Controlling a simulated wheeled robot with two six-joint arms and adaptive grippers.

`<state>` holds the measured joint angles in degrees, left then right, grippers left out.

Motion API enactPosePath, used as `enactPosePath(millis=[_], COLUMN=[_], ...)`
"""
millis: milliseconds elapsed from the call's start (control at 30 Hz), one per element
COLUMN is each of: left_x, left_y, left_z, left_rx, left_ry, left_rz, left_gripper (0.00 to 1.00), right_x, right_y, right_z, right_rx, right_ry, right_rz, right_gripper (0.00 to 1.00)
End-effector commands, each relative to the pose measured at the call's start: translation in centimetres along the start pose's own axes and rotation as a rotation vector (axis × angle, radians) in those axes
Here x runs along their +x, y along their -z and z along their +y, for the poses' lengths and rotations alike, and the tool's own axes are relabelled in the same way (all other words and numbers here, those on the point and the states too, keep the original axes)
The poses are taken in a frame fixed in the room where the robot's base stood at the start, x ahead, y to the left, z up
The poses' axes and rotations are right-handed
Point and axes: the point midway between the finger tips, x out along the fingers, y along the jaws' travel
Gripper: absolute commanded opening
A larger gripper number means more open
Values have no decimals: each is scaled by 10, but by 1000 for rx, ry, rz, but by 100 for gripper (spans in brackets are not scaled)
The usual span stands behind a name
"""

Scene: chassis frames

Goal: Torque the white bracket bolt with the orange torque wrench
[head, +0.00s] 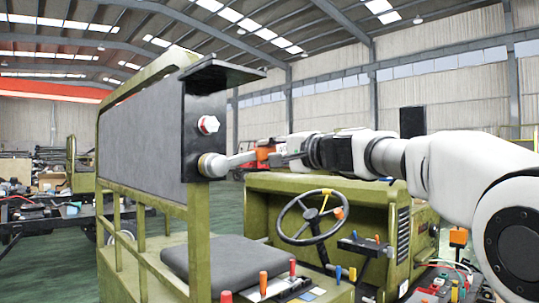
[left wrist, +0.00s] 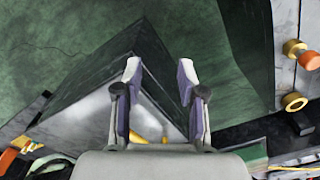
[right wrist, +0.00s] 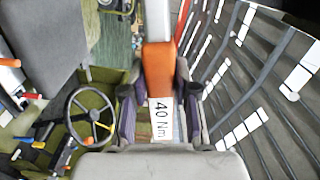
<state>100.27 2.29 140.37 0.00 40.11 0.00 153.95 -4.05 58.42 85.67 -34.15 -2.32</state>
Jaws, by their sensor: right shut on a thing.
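The orange torque wrench (head: 265,152) is held in my right gripper (head: 287,152), nearly level. Its silver shaft reaches left, and its head (head: 213,165) is at the lower part of the black bracket plate (head: 195,146). A brass-coloured round part shows at that head; I cannot tell whether the head is seated on a bolt. A white hex bolt with a red edge (head: 208,124) sits above it on the plate. In the right wrist view the wrench (right wrist: 158,70) lies between the fingers (right wrist: 155,100), label "40 Nm". My left gripper (left wrist: 160,68) is open and empty.
An olive vehicle has a steering wheel (head: 309,217), a grey seat (head: 216,262) and coloured levers below the wrench. A dark panel (head: 140,135) in an olive frame stands at left. Brass and orange knobs (left wrist: 295,48) show at right in the left wrist view.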

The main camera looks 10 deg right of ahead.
Motion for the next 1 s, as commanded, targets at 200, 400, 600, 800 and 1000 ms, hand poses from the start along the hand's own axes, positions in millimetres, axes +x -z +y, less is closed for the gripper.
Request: enactPosePath(millis=[200, 400, 600, 800, 1000], left_x=[10, 17, 22, 21, 28], left_y=[0, 0, 0, 0, 0], left_z=[0, 0, 0, 0, 0], left_rx=[0, 0, 0, 0, 0], left_ry=[0, 0, 0, 0, 0], left_rz=[0, 0, 0, 0, 0], left_gripper=[40, 40, 40, 40, 40], right_x=[-11, -20, -28, -28, -36], right_y=[0, 0, 0, 0, 0], right_z=[0, 0, 0, -2, 0], right_rx=[0, -1, 1, 1, 0], right_ry=[4, 4, 3, 3, 4], right_rz=[1, 1, 1, 1, 2], right_gripper=[0, 0, 0, 0, 0])
